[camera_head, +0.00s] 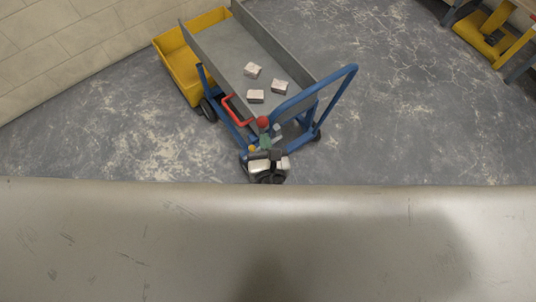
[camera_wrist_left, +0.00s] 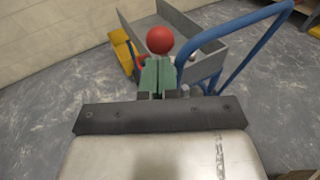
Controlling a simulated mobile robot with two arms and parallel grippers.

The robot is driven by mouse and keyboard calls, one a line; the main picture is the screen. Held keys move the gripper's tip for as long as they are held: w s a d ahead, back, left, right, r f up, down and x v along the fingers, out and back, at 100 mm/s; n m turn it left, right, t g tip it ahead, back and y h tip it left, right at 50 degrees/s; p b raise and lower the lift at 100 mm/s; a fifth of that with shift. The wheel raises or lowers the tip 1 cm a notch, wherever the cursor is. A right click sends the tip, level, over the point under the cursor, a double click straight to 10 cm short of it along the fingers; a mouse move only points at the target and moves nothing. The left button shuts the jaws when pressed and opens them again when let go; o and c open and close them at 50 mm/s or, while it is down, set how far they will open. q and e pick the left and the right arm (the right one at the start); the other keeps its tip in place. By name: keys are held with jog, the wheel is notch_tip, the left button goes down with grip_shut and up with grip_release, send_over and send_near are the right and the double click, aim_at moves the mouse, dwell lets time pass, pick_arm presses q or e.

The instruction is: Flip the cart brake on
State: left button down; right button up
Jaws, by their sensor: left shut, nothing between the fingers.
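The cart (camera_head: 221,52) has a grey tray-like bed and a blue push handle (camera_head: 318,85); its bed and handle also show in the wrist view (camera_wrist_left: 206,38). A round red knob (camera_head: 263,121) stands at the handle end, and it shows large in the wrist view (camera_wrist_left: 160,39). My left gripper (camera_head: 265,140) is at the cart's near end, its green fingers shut and empty just short of the knob. In the wrist view the fingertips (camera_wrist_left: 157,64) overlap the knob's lower edge; I cannot tell whether they touch. My right gripper is not in view.
Several pale blocks (camera_head: 256,96) lie in the cart bed. A yellow tub (camera_head: 180,70) stands left of the cart, near the wall. A red bar (camera_head: 229,108) shows at the cart's near left. Yellow and blue equipment (camera_head: 488,35) is at the far right. Floor right of the cart is clear.

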pick_arm(q)
jog(key=shift+w+a+r, duration=0.1)
jog(key=shift+w+r, duration=0.05)
jog(key=shift+w, duration=0.65)
jog(key=shift+w+a+r+p, duration=0.1)
jog(key=shift+r+p, duration=0.15)
jog(key=shift+p, duration=0.35)
jog(key=w+a+g+p, duration=0.1)
jog(key=w+a+p, duration=0.4)
jog(key=w+a, duration=0.3)
jog(key=w, duration=0.3)
jog(key=shift+a+r+n+h, duration=0.15)
jog(key=shift+r+n+h, duration=0.1)
jog(key=shift+n+h, duration=0.05)
jog(key=shift+w+a, duration=0.1)
jog(key=shift+a, duration=0.05)
